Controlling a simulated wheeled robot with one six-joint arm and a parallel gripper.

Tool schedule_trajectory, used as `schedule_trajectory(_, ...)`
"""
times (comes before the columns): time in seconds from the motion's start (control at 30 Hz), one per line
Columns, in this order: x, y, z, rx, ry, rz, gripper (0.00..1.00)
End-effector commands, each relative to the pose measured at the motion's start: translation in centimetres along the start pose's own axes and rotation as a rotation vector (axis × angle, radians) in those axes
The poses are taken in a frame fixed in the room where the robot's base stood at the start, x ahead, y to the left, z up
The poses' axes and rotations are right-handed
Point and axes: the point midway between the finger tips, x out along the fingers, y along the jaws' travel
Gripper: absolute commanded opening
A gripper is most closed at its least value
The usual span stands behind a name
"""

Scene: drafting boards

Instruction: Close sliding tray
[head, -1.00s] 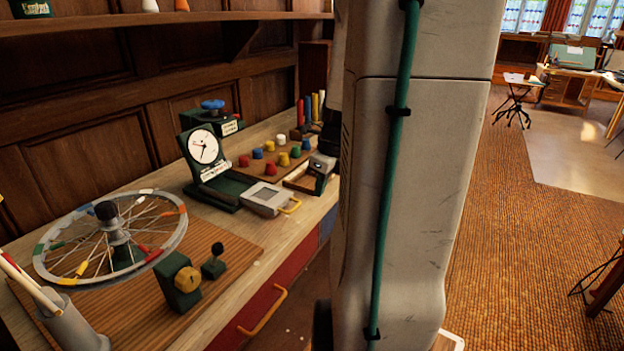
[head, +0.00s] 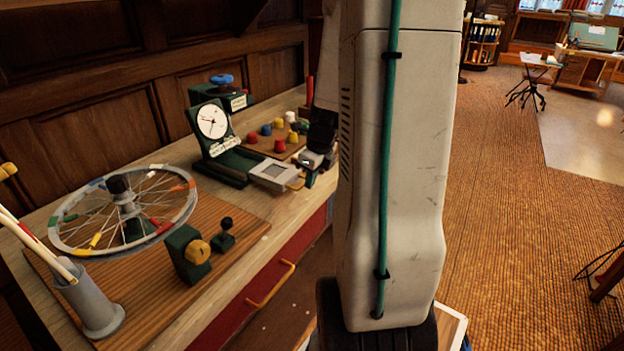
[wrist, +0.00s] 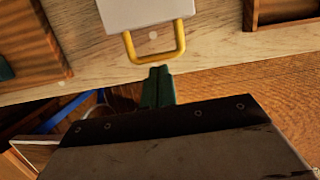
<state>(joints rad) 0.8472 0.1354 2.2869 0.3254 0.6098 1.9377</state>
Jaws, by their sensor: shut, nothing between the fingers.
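The sliding tray (head: 273,176) is a pale grey slab with a yellow loop handle. It juts forward over the bench from the green stand with the white dial (head: 213,122). In the wrist view the tray (wrist: 145,10) is at top centre, its yellow handle (wrist: 154,55) facing me. My gripper (wrist: 158,72) is shut and empty, its green fingertips just in front of the handle's bar; I cannot tell whether they touch. In the head view my gripper (head: 311,176) is at the handle's right, partly hidden by my arm.
A board with coloured knobs (head: 262,141) is behind the tray. A spoked wheel (head: 122,212) and a yellow-knobbed green block (head: 190,254) stand nearer on the bench. A red drawer front with a yellow handle (head: 270,284) is below.

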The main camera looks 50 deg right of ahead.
Motion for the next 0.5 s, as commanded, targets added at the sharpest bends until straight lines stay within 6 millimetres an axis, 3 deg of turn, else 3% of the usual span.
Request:
schedule_trajectory(0.17,0.7,0.0,2.6,-0.006,0.001,0.002,0.0)
schedule_trajectory(0.4,2.2,-0.2,9.1,-0.006,0.0,0.001,0.0)
schedule_trajectory(0.5,2.6,-0.2,11.0,-0.003,0.0,0.001,0.0)
